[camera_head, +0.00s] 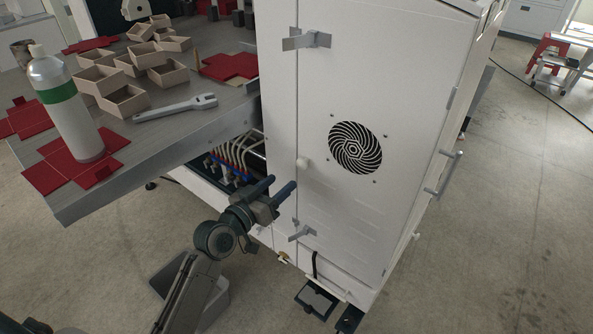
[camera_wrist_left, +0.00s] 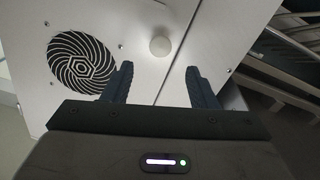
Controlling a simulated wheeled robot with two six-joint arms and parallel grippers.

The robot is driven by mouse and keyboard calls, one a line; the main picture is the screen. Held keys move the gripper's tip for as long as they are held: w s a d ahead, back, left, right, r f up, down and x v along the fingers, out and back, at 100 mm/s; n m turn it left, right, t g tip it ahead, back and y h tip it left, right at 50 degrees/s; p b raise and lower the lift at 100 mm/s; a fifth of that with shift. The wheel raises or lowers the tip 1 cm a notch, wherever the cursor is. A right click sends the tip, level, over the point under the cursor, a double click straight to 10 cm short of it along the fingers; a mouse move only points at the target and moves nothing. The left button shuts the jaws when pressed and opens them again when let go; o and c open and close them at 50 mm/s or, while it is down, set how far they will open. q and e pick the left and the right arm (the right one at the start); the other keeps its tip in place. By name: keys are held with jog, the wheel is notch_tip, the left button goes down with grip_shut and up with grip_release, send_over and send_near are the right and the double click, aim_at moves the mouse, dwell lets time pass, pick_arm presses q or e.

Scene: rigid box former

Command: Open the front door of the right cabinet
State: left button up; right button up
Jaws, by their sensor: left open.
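The right cabinet is tall and white, and its front door (camera_head: 400,130) carries a round black vent. The door looks shut. A small white round knob (camera_head: 303,163) sits near the door's left edge; it also shows in the left wrist view (camera_wrist_left: 160,46). Metal latches show above (camera_head: 307,41) and below (camera_head: 301,233) the knob. My left gripper (camera_head: 281,184) is open and empty, just below and left of the knob. In the left wrist view its fingers (camera_wrist_left: 163,84) point at the door, with the knob beyond the tips and apart from them. My right gripper is not in view.
A metal table (camera_head: 165,140) left of the cabinet holds small wooden boxes (camera_head: 115,101), red flat blanks (camera_head: 70,175), a wrench (camera_head: 176,107) and a bottle (camera_head: 65,110). Hoses (camera_head: 228,160) run under its right end.

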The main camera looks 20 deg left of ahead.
aim_at(300, 166)
pick_arm(q)
jog(key=x, duration=0.7)
jog(key=shift+w+d+f, duration=0.1)
jog(key=shift+w, duration=0.25)
grip_shut()
